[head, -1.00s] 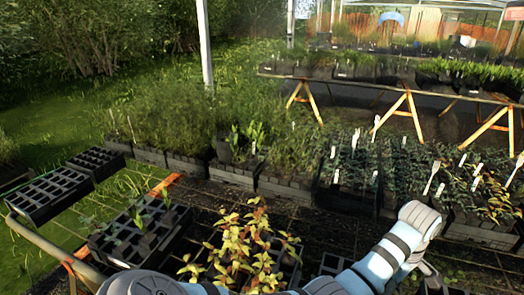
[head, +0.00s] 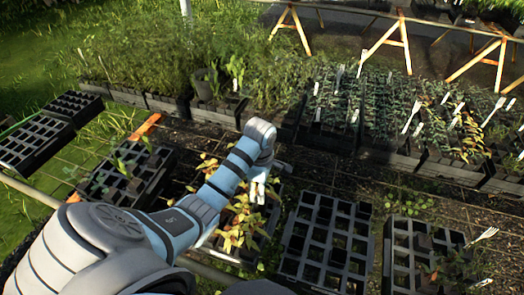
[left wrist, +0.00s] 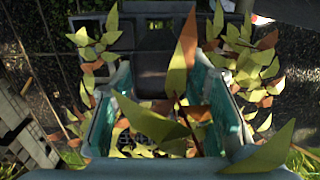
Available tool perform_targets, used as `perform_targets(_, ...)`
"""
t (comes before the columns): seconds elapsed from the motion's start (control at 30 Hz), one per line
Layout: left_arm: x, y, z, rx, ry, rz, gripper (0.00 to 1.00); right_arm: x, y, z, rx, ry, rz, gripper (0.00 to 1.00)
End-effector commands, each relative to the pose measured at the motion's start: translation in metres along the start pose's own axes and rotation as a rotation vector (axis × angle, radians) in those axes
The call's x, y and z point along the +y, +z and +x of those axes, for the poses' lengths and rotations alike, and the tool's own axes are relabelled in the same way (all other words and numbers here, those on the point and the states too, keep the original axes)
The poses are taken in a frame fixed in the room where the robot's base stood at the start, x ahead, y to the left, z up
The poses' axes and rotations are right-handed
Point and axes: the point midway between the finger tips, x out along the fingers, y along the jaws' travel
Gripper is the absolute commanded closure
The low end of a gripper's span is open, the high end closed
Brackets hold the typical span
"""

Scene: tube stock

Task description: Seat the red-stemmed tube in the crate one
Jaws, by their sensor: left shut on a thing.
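My left gripper (head: 261,192) reaches in over the crate of yellow-leaved plants (head: 240,217). In the left wrist view, its two teal-lined fingers (left wrist: 168,85) are shut on the red-stemmed tube. The red stem (left wrist: 180,103) and its green and orange leaves rise between the fingers. The tube's body is hidden by leaves and fingers. Similar leafy plants stand on both sides of the fingers. A dark crate with open cells (head: 318,272) stands right of the yellow-leaved crate. I cannot tell which crate is crate one. My right gripper is out of view.
A crate with a few green seedlings (head: 112,192) stands to the left. Two mostly empty crates (head: 30,147) lie at the far left. Dense planted crates line the back.

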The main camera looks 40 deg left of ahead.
Motion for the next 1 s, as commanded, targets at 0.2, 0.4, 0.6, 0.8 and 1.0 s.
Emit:
perform_targets(0.2,0.0,0.002,0.013,-0.001,0.0,0.002,1.0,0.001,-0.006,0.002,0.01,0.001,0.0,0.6)
perform_targets(0.4,0.001,0.002,0.022,-0.001,0.001,0.003,1.0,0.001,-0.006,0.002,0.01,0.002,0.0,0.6)
perform_targets(0.6,0.0,0.002,0.026,0.0,0.0,0.004,1.0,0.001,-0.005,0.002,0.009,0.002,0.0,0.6)
perform_targets(0.8,0.0,0.002,0.028,0.0,0.0,0.004,1.0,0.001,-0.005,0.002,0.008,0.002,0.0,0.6)
perform_targets(1.0,0.0,0.002,0.031,0.0,0.0,0.004,1.0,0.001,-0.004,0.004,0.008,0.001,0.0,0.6)
